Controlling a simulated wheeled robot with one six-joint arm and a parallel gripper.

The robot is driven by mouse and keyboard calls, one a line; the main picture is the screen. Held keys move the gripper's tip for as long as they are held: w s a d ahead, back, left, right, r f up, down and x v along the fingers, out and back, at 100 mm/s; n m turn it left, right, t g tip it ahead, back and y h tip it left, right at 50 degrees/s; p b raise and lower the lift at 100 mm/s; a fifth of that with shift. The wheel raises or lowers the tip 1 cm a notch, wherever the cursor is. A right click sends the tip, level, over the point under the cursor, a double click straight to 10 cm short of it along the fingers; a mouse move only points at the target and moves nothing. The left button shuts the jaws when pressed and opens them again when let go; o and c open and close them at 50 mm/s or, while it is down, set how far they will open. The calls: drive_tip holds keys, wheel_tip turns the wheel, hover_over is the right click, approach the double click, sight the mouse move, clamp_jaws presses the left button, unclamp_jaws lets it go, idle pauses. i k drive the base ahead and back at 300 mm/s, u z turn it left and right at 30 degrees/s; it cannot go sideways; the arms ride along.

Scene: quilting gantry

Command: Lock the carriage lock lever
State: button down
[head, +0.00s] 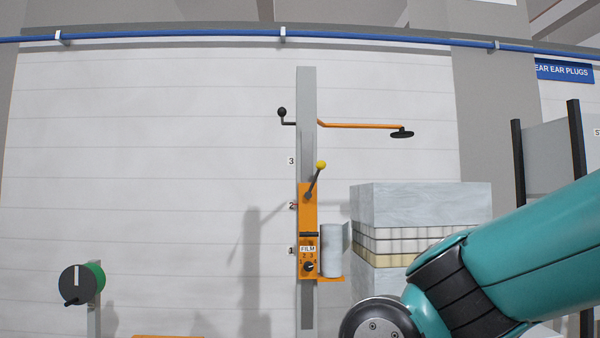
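The orange carriage (308,213) sits on a tall grey mast in the middle of the head view. A lever (314,181) with a yellow knob (321,165) sticks up from the top of the carriage and tilts to the right. I take it to be the carriage lock lever, but no label on it can be read. Lower on the carriage are a FILM label and a dark dial (308,267). A grey roll (331,250) stands on the carriage's right side. My gripper is out of view; only my teal arm shows at the lower right.
Above the carriage, the grey mast (306,95) bears an orange arm (358,125) with a black disc and a black-knobbed handle (282,113). A wrapped stack (420,208) stands right of the carriage. A green-and-black reel (84,283) stands at left. Space between reel and mast looks clear.

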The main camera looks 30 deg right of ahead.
sight(321, 164)
drive_tip(key=u, duration=0.6)
drive_tip(key=i, duration=0.5)
drive_tip(key=u, duration=0.6)
drive_tip(key=i, duration=0.7)
drive_tip(key=z, duration=0.25)
